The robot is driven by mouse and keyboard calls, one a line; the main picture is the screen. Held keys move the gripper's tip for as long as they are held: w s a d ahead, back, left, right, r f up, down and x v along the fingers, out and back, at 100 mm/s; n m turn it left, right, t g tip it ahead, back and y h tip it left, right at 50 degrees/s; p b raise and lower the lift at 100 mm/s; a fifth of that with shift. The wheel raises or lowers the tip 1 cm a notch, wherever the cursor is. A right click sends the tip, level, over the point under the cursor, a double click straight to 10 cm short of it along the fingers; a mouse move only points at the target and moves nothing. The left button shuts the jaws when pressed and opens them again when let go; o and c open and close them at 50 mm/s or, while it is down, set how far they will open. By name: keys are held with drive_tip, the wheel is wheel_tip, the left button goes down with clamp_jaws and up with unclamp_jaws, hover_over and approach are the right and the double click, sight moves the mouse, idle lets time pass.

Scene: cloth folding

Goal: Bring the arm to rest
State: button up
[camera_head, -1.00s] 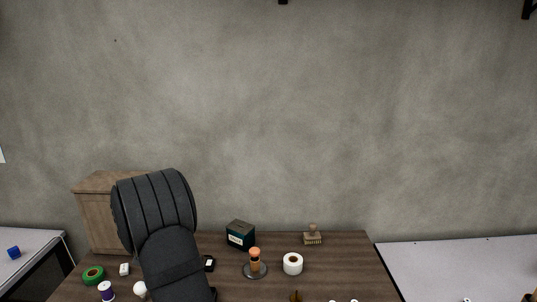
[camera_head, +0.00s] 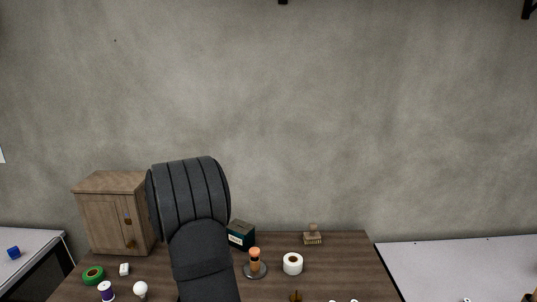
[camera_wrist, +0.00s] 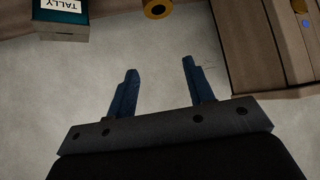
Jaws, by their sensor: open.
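My gripper (camera_wrist: 160,70) shows in the wrist view with its two blue fingers spread apart and nothing between them. The grey wall lies behind the fingers. In the head view my dark, padded arm rises over the left half of the table, and the gripper itself is hidden. No cloth shows in either view.
The wooden table (camera_head: 345,270) holds a wooden cabinet (camera_head: 108,215), a dark teal box (camera_head: 241,235), a stamp (camera_head: 312,236), a white roll (camera_head: 292,264), an orange-topped item (camera_head: 254,262) and a green tape roll (camera_head: 93,274). The wrist view shows the cabinet (camera_wrist: 265,55) and box (camera_wrist: 62,18).

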drive_tip(key=w+d+m, duration=0.1)
drive_tip(key=w+d, duration=0.1)
drive_tip(key=d, duration=0.4)
drive_tip(key=shift+w+h, duration=0.15)
drive_tip(key=shift+h, duration=0.25)
